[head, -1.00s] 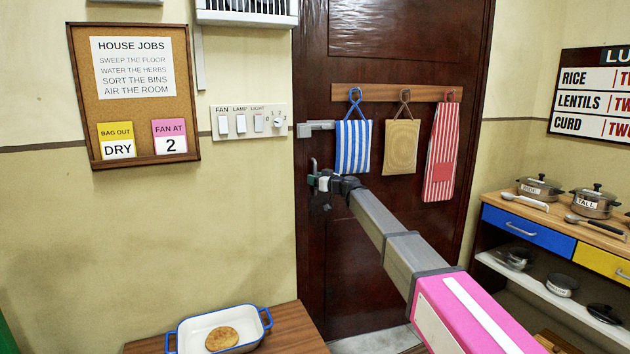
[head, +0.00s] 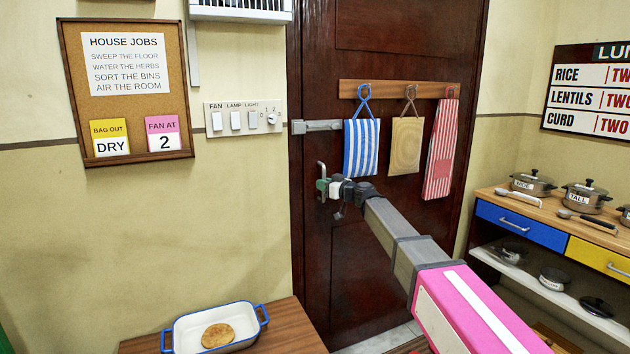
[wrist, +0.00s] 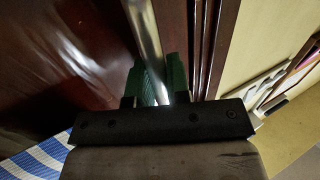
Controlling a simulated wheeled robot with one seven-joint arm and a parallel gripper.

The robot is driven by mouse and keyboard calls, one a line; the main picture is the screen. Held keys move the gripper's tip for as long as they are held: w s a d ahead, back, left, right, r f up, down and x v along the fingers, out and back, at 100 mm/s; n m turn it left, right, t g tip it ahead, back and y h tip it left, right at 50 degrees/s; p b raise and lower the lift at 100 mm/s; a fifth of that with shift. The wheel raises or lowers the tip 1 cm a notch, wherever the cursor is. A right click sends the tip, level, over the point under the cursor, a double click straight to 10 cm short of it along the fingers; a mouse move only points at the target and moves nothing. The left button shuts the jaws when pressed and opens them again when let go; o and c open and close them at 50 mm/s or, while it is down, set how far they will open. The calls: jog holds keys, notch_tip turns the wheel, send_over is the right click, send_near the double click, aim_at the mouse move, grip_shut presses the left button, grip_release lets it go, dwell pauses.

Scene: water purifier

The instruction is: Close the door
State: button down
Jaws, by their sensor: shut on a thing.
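The dark red-brown door (head: 345,290) fills the middle of the head view and looks close to its frame. I cannot tell whether a narrow gap is left along its left edge. Its upright metal handle (head: 321,168) is on the left side of the door, and it also shows as a shiny bar in the wrist view (wrist: 146,40). My gripper (head: 322,186) is at the handle. In the wrist view, the green fingers of my gripper (wrist: 157,82) are shut around the bar. A grey metal bolt or latch (head: 320,126) sits above the handle.
Blue-striped (head: 361,147), tan (head: 406,145) and red-striped (head: 440,150) cloths hang from a wooden rail (head: 430,89) on the door. A shelf unit (head: 490,205) with pots stands at right. A blue-rimmed dish (head: 182,332) sits on a low table (head: 285,330) at lower left.

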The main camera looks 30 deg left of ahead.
jog(key=shift+s+d+f, duration=0.1)
jog(key=shift+s+d, duration=0.4)
jog(key=shift+d, duration=0.2)
jog(key=c, duration=1.1)
grip_release()
jog(key=shift+s+d, duration=0.1)
jog(key=shift+d, duration=0.05)
jog(key=v, duration=1)
jog(key=shift+d, duration=0.35)
jog(key=shift+s, duration=0.1)
